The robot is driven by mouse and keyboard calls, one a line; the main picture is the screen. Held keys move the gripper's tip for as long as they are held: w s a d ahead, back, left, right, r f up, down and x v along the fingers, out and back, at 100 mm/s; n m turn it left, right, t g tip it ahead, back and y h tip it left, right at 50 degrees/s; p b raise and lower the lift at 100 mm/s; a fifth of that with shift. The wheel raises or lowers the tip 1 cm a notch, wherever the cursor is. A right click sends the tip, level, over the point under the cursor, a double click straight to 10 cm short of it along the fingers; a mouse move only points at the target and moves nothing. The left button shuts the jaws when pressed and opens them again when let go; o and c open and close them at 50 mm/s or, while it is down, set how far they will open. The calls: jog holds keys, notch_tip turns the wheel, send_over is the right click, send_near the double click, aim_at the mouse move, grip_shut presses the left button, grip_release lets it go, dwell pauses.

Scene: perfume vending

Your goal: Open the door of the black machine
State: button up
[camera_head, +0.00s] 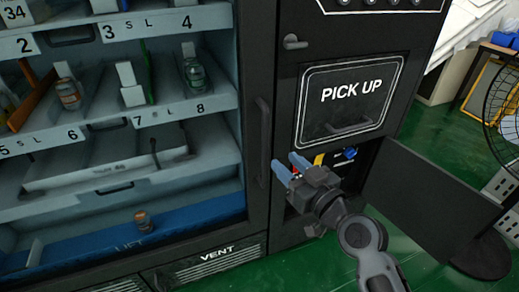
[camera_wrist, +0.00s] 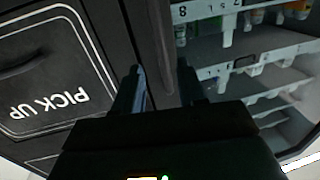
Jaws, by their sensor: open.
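The black machine (camera_head: 285,90) fills most of the head view. Its large glass-fronted door on the left has a vertical black handle (camera_head: 262,140) along its right edge, and this door looks closed. My gripper (camera_head: 288,167) is open and empty, with its blue-tipped fingers just right of the handle's lower part. In the wrist view, which is turned over, the handle (camera_wrist: 161,40) runs down towards the gap between the fingers of my gripper (camera_wrist: 162,82). I cannot tell whether the fingers touch it or stand short of it.
A pick-up flap (camera_head: 348,95) is to the right. Below it, a small black door (camera_head: 430,200) stands open beside my arm, showing a blue knob (camera_head: 350,153). Shelves hold bottles (camera_head: 68,94); one small bottle (camera_head: 142,221) is at the bottom. A fan (camera_head: 503,110) stands right.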

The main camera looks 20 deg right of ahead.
aim_at(267, 142)
jog(key=shift+w+a+r+p, duration=0.2)
jog(key=shift+w+a, duration=0.1)
jog(key=shift+w, duration=1.3)
jog(key=shift+w+a+r+p, duration=0.15)
jog(key=shift+w+a, duration=0.15)
jog(key=shift+w, duration=1.25)
jog(key=shift+w+a+r+p, duration=0.1)
jog(key=shift+w+a+p, duration=0.15)
jog(key=shift+w, duration=1.35)
jog(key=shift+c, duration=0.4)
grip_shut()
